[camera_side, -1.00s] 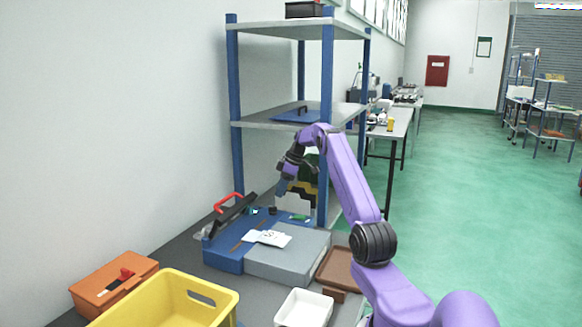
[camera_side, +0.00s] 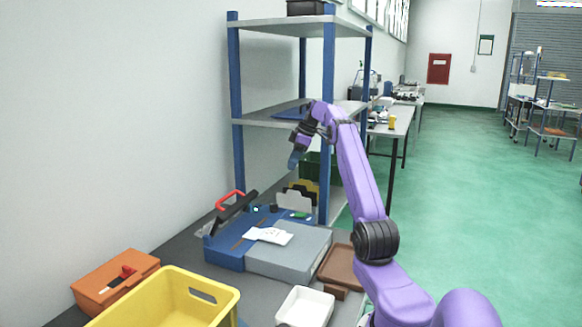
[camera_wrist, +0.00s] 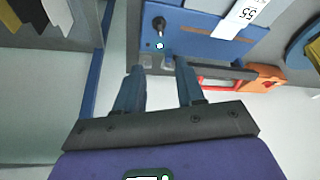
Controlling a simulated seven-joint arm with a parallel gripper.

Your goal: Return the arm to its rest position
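My purple arm is raised at the middle of the side view. My gripper (camera_side: 294,160) hangs in front of the blue-posted shelf rack, above the blue and grey machine, and touches nothing. In the wrist view my gripper (camera_wrist: 157,72) shows two blue-grey fingers spread apart with nothing between them. The blue part of the machine (camera_side: 226,255) has a black lever and a red handle. A white paper with markings (camera_side: 268,236) lies on its grey part (camera_side: 290,256). The paper also shows in the wrist view (camera_wrist: 240,18).
The shelf rack (camera_side: 235,90) stands close behind my gripper. A yellow crate (camera_side: 215,293), an orange toolbox (camera_side: 112,281), a white bin (camera_side: 305,308) and a brown tray (camera_side: 342,267) stand around the machine. Open green floor (camera_side: 470,200) lies to the right.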

